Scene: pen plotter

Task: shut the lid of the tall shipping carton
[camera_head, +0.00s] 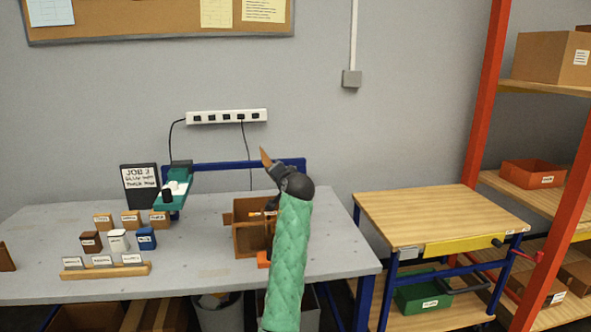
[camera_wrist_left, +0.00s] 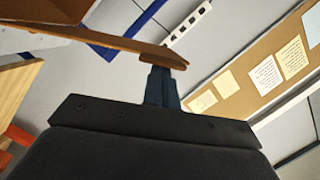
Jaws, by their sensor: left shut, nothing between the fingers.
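The brown shipping carton (camera_head: 247,241) stands on the grey table, and its top looks open. My arm hides its right side. A thin brown panel (camera_head: 265,157), probably its lid, shows high above it at my left gripper's tip. My left gripper (camera_head: 272,169) is shut and empty, raised above the carton with its tip by that panel. In the left wrist view the shut fingers (camera_wrist_left: 164,72) reach the edge of a long brown panel (camera_wrist_left: 100,38); I cannot tell whether they touch it. My right gripper is not in view.
Several small labelled boxes (camera_head: 118,240) and a wooden strip (camera_head: 105,271) lie on the left of the table. A teal device (camera_head: 174,188) stands behind them. A wooden-topped bench (camera_head: 430,213) and an orange-framed shelf (camera_head: 481,130) are at the right.

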